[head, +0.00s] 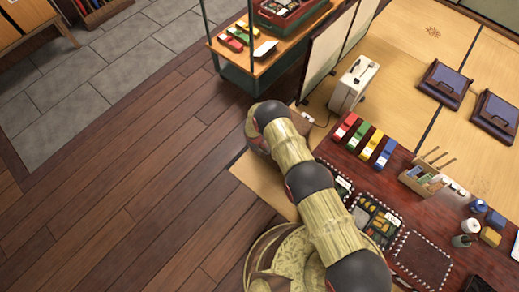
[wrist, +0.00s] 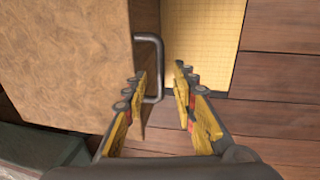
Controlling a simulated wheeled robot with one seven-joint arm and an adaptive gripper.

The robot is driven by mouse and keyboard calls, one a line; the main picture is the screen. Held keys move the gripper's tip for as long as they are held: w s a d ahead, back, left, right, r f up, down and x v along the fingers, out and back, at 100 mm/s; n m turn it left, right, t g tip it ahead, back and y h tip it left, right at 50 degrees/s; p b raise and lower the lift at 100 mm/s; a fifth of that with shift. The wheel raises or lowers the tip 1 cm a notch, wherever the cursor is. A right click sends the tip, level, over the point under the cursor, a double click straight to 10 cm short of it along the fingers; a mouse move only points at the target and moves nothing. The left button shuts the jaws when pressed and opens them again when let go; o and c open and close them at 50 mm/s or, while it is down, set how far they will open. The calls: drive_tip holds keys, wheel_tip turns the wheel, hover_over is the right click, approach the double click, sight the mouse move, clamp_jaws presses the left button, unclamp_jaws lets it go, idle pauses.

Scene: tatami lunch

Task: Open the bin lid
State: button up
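A brown, mottled panel (wrist: 65,50), apparently the bin's lid, fills the left of the wrist view. A grey bar handle (wrist: 161,60) stands out from its right edge. My gripper (wrist: 160,74) is open, with yellow fingers on either side of the handle's lower part in the picture. The handle appears nearer the left finger; I cannot tell whether it touches. Nothing is held. In the head view my arm hides the gripper and the handle, and a brown surface (head: 299,126), possibly the bin, shows beside the arm.
A low dark red table (head: 341,157) with lunch boxes and coloured cases lies right of my arm. A shelf unit (head: 262,68) stands beyond the arm, and a white case (head: 354,85) stands near the screen. The wooden floor (head: 140,160) at left is clear.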

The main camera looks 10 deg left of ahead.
drive_tip(key=shift+c, duration=0.3)
clamp_jaws()
idle(0.6)
